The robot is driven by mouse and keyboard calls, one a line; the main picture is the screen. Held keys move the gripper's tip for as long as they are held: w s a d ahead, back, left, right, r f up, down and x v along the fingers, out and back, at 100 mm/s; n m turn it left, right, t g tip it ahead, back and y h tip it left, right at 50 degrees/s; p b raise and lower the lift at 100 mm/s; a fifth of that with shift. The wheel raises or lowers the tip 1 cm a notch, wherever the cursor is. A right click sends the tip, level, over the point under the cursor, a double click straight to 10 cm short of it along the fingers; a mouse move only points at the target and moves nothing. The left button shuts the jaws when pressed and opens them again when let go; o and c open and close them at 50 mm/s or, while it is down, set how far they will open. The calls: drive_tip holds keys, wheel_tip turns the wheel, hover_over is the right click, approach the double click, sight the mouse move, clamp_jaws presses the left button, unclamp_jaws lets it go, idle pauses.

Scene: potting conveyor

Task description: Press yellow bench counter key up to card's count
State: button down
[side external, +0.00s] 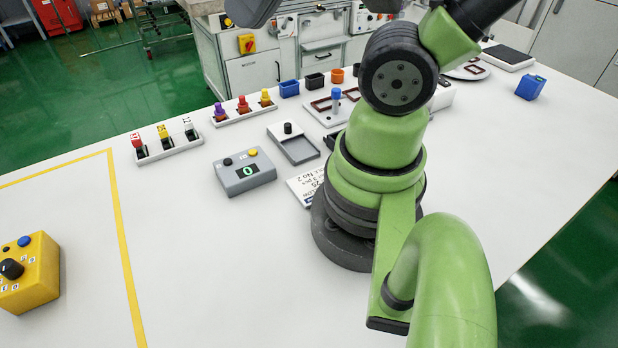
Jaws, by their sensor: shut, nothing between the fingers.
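The bench counter (245,178) is a grey box left of my arm. Its small display (248,170) reads a green 0. A yellow key (252,153) sits on its top at the right, and a black key (227,161) at the left. A white printed card (303,189) lies just right of the counter. My arm hides part of it; the visible text is small, with "No 2" and what looks like "3 pcs". My gripper's fingers are not in view; a dark part that may be mine cuts the top edge.
A yellow control box (38,275) stands at the far left, beyond a yellow floor-style line (122,240). Racks of coloured pieces (166,150) and a grey tray (297,147) lie behind the counter. My arm fills the centre right.

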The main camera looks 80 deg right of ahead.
drive_tip(key=m+g+y, duration=0.1)
drive_tip(key=m+y, duration=0.4)
drive_tip(key=m, duration=2.6)
hover_over(252, 149)
wheel_tip(252, 149, down, 17)
drive_tip(key=shift+f, duration=0.15)
drive_tip(key=shift+f, duration=4.3)
drive_tip(key=shift+f, duration=0.4)
